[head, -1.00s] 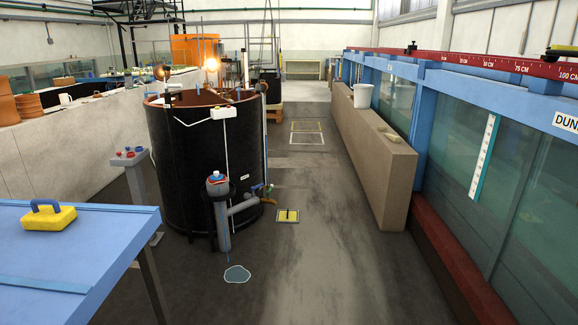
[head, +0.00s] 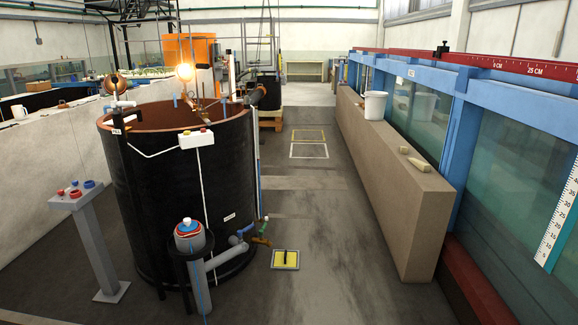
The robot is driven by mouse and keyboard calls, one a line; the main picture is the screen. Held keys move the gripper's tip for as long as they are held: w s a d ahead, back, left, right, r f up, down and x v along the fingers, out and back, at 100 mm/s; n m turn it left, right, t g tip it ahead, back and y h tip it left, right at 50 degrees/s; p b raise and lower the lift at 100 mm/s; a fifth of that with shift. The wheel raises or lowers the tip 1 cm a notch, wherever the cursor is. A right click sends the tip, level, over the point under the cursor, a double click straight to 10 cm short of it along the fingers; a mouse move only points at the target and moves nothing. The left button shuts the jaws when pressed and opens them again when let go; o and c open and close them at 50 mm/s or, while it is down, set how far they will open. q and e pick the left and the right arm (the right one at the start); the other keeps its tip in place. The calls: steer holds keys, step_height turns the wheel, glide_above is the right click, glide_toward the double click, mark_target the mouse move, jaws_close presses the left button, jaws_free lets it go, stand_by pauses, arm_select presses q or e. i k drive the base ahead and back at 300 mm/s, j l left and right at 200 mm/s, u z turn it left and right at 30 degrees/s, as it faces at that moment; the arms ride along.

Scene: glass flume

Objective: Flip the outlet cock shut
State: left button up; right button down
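A large black round tank (head: 165,195) with a brown rim stands left of the middle. A small brass cock (head: 262,239) with a green piece on top sticks out low on the tank's right side, close to the floor. A blue fitting (head: 242,231) sits just left of it. I take the brass piece for the outlet cock, but it is too small to tell how its lever stands. Neither of my grippers is in view.
A grey standpipe (head: 193,262) with a red and blue cap stands before the tank. A button pedestal (head: 90,235) is at left. A yellow floor plate (head: 286,259) lies right of the cock. A long tan wall (head: 385,185) runs at right; the aisle floor between is open.

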mark_target(240, 233)
steer(key=i, duration=0.95)
steer(key=i+u, duration=0.1)
steer(key=i, duration=0.85)
steer(key=i+j, duration=0.15)
steer(key=i, duration=0.3)
steer(key=i+j, duration=0.15)
steer(key=i, duration=0.3)
steer(key=i+j, duration=0.15)
steer(key=i, duration=0.3)
steer(key=i+j, duration=0.15)
steer(key=i, duration=0.3)
